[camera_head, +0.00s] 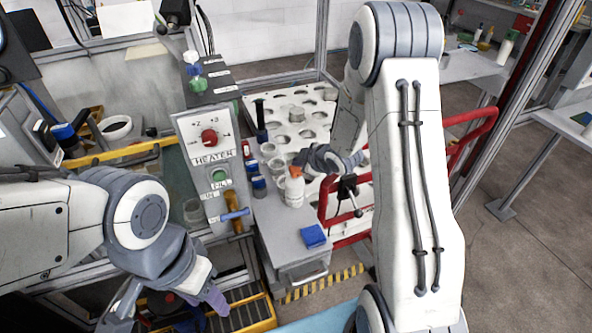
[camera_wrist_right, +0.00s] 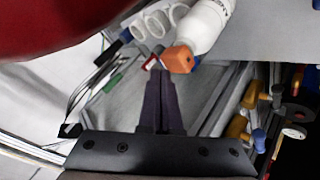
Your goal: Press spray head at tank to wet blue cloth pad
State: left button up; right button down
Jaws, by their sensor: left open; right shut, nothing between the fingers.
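The white spray bottle (camera_head: 294,192) with an orange spray head (camera_head: 296,172) stands upright on the grey cabinet top. The blue cloth pad (camera_head: 313,236) lies flat on that top, in front of the bottle and slightly right. My right gripper (camera_head: 298,160) is shut and empty, close above the spray head. In the right wrist view its fingertips (camera_wrist_right: 158,70) are just beside the orange head (camera_wrist_right: 178,59) of the white bottle (camera_wrist_right: 206,25); I cannot tell whether they touch.
A heater panel (camera_head: 210,150) with a red knob stands left of the bottle. Several white cups (camera_head: 272,160) are behind the bottle. A red rail (camera_head: 465,150) runs at the right. The cabinet top (camera_head: 280,240) around the pad is clear.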

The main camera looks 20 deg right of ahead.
aim_at(299, 172)
jog(key=shift+f+b, duration=0.4)
jog(key=shift+f, duration=0.15)
dwell(0.6)
jog(key=shift+r, duration=0.1)
jog(key=shift+r+p, duration=0.75)
jog(key=shift+r, duration=0.1)
notch_tip(299, 172, up, 6)
jog(key=p, duration=0.5)
jog(key=shift+s, duration=0.25)
dwell(0.4)
